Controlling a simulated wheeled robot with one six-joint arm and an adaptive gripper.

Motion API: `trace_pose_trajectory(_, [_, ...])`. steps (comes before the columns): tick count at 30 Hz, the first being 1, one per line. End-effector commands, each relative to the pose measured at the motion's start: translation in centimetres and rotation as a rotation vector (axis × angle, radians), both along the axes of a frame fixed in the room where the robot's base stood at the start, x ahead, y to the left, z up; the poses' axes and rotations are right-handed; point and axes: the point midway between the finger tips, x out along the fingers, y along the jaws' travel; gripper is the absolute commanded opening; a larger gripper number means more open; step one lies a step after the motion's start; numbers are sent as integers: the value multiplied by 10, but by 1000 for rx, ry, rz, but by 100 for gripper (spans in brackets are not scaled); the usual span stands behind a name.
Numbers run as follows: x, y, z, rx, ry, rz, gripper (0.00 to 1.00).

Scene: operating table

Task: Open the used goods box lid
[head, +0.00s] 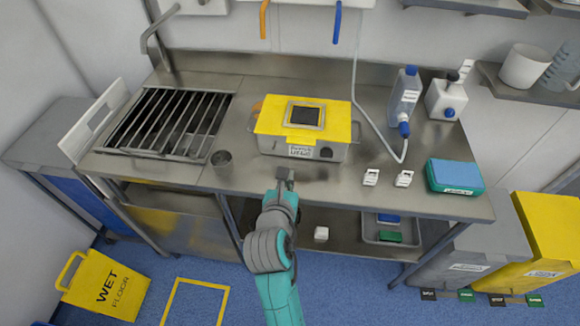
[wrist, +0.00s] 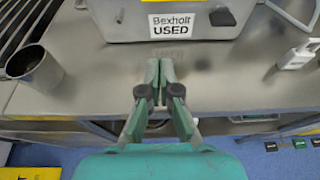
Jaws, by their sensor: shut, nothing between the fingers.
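The used goods box (head: 278,147) is a grey metal box on the steel table, with a yellow lid (head: 268,117) lying flat and closed on top. A white label reading "Bexholt USED" (wrist: 178,25) is on its front wall, with a dark round patch to the label's right.
A metal cup (wrist: 38,68) stands left of my gripper, by the sink grate (head: 170,120). Two small white items (head: 371,177) and a green-blue box (head: 454,176) lie to the right. Bottles (head: 405,95) stand at the back right. The table in front of the box is clear.

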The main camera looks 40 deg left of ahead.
Motion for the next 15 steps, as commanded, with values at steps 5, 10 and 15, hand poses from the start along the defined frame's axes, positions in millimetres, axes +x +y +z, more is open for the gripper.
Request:
trace_pose_trajectory(5, [24, 14, -9, 2, 0, -3, 0])
trace_pose_trajectory(10, [48, 28, -19, 2, 1, -2, 0])
trace_pose_trajectory(15, [68, 39, -27, 3, 2, -2, 0])
